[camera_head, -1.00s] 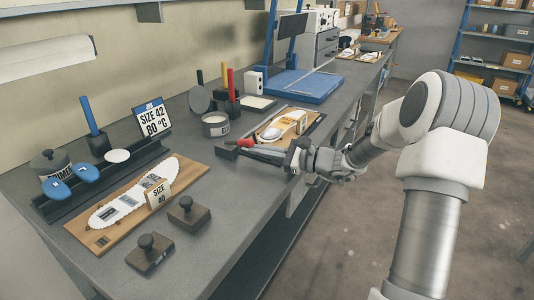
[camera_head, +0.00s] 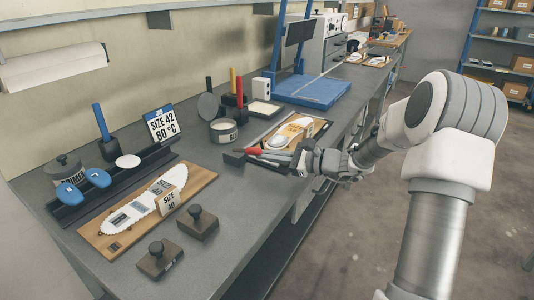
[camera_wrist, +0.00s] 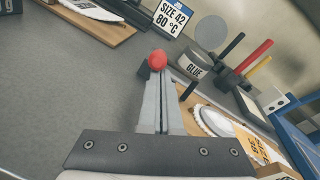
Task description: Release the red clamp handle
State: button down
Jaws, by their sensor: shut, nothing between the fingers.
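The red clamp handle (camera_head: 254,151) is at the left end of the clamp beside the right-hand wooden board on the bench. In the wrist view its rounded red end (camera_wrist: 157,59) shows just past my fingertips, with a dark block partly hidden behind it. My gripper (camera_wrist: 160,80) is shut, its two grey fingers together with nothing between them. The fingertips look very close to the red end; I cannot tell whether they touch. In the head view my gripper (camera_head: 268,157) reaches in from the right, low over the bench, and hides part of the clamp.
A glue pot (camera_head: 223,131) and a holder with red, yellow and black handles (camera_head: 238,98) stand behind the clamp. A white insole (camera_head: 285,138) lies on the board alongside. Two dark knobbed weights (camera_head: 160,259) stand at the front left. Bare bench lies left of the clamp.

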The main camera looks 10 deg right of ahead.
jog(key=shift+r+p, duration=0.4)
jog(key=shift+p, duration=0.2)
jog(key=r+p, duration=0.1)
jog(key=p, duration=0.1)
jog(key=r+g+h+p, duration=0.1)
jog(key=p, duration=0.2)
jog(key=r+g+h+p, duration=0.1)
jog(key=p, duration=0.1)
jog(key=shift+w+a, duration=0.2)
jog(key=shift+a, duration=0.1)
jog(key=w+a+r+g+h+p, duration=0.1)
jog(key=p, duration=0.5)
jog(key=w+a+r+g+h+p, duration=0.1)
jog(key=r+g+h+p, duration=0.1)
jog(key=p, duration=0.5)
jog(key=w+a+r+g+h+p, duration=0.1)
jog(key=r+h+p, duration=0.1)
jog(key=p, duration=0.5)
jog(key=shift+w+a+m+g, duration=0.2)
jog(key=shift+w+m+g, duration=0.1)
jog(key=shift+m+g, duration=0.1)
jog(key=shift+w+a+r+p, duration=0.2)
jog(key=shift+w+a+p, duration=0.2)
jog(key=shift+w+a, duration=0.4)
